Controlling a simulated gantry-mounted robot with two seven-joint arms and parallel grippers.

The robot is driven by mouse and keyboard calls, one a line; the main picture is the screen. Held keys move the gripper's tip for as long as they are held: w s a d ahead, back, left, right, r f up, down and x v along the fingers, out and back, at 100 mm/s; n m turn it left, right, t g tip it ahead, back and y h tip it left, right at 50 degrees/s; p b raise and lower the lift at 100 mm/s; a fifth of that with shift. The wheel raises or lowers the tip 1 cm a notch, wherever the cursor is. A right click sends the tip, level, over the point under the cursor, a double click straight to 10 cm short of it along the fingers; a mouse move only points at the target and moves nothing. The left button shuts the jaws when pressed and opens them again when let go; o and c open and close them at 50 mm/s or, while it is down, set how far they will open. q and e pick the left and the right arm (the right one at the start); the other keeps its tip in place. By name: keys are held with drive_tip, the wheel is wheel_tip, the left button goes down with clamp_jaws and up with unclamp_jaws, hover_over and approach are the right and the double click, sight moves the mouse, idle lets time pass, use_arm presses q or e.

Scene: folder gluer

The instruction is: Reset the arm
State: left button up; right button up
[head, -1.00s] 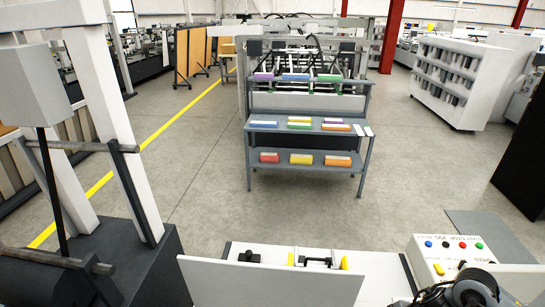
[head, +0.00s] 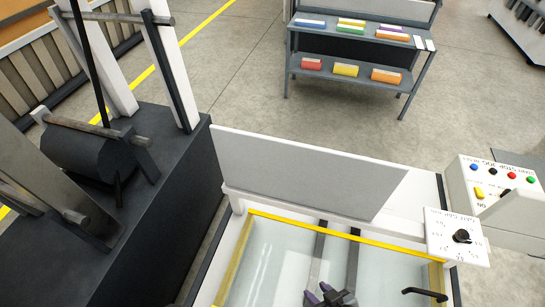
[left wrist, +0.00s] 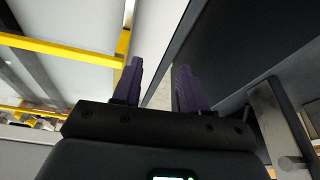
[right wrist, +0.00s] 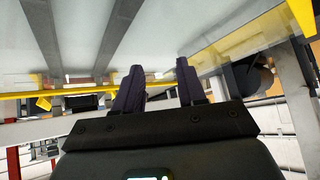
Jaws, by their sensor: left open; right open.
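My right gripper (head: 330,294) shows at the bottom edge of the head view, its dark purple fingers over the machine's pale bed between yellow rails. In the right wrist view its two fingers (right wrist: 159,85) stand apart with nothing between them. My left gripper is out of the head view. In the left wrist view its purple fingers (left wrist: 157,85) are apart and empty, with a dark panel beyond them on the right.
A grey upright panel (head: 300,175) stands behind the bed. A dial box (head: 440,238) and a control box with coloured buttons (head: 482,184) stand at right. A dark machine base (head: 165,215) is at left. A shelf of coloured stacks (head: 350,55) stands beyond open floor.

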drive_tip(key=d+m+h, duration=0.1)
drive_tip(key=d, duration=0.1)
drive_tip(key=d+r+h, duration=0.1)
drive_tip(key=d, duration=0.1)
drive_tip(key=s+d+m+g, duration=0.1)
drive_tip(key=d, duration=0.1)
drive_tip(key=shift+s+d+r+m+h, duration=0.1)
drive_tip(key=shift+r+m+h, duration=0.2)
drive_tip(key=shift+h, duration=0.1)
drive_tip(key=s+d+g+h, duration=0.1)
drive_tip(key=s+d+g, duration=0.1)
drive_tip(key=s+d, duration=0.1)
drive_tip(key=shift+s+d+f+g, duration=0.1)
drive_tip(key=shift+d+f+g, duration=0.05)
drive_tip(key=shift+g, duration=0.15)
drive_tip(key=shift+p+v, duration=1.05)
drive_tip(key=shift+p, duration=0.1)
wheel_tip(320, 180, up, 17)
drive_tip(key=p, duration=1.7)
